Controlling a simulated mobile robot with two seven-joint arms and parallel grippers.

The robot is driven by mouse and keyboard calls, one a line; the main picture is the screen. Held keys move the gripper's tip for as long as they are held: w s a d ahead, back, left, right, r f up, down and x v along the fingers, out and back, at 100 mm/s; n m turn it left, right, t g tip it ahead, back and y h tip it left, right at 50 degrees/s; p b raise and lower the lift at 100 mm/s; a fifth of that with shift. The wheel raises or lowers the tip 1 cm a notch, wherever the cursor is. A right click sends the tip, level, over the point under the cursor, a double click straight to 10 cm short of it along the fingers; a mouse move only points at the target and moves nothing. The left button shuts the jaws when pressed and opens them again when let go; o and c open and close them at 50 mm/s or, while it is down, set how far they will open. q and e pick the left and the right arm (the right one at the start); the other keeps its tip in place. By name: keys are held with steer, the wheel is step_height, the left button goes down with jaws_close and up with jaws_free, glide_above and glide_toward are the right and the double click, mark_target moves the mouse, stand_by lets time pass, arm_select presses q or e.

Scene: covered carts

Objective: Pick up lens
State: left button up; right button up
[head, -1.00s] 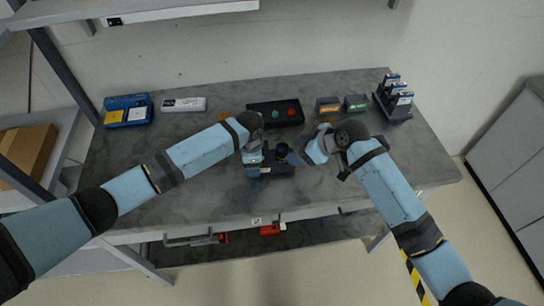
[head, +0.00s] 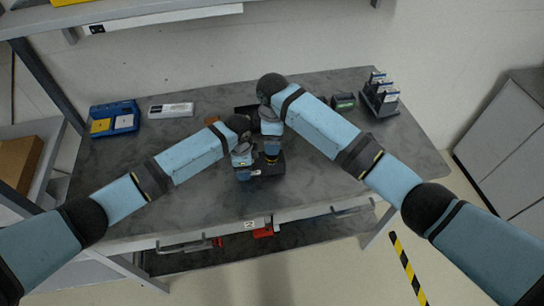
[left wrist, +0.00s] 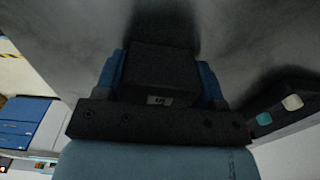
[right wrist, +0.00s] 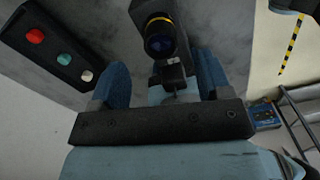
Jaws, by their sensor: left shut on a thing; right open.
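The lens (head: 271,158) is a short black cylinder with a yellow ring. It stands on a black camera body (head: 265,170) on the grey table. In the right wrist view the lens (right wrist: 160,38) points toward me, with the dark body behind it. My left gripper (head: 243,160) is shut on the black body, which shows between blue fingers in the left wrist view (left wrist: 160,75). My right gripper (head: 272,146) is above the lens. Its blue fingers (right wrist: 161,80) are spread, and the lens lies beyond their tips; I cannot tell whether they touch it.
A button box (right wrist: 60,55) with red, teal and white buttons lies behind, mostly hidden in the head view. A blue tray (head: 114,134) and a white box (head: 171,110) stand back left. The front table is clear.

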mark_target(272, 157)
steer(key=shift+a+f, duration=0.1)
steer(key=shift+f, duration=3.05)
steer(key=c, duration=1.1)
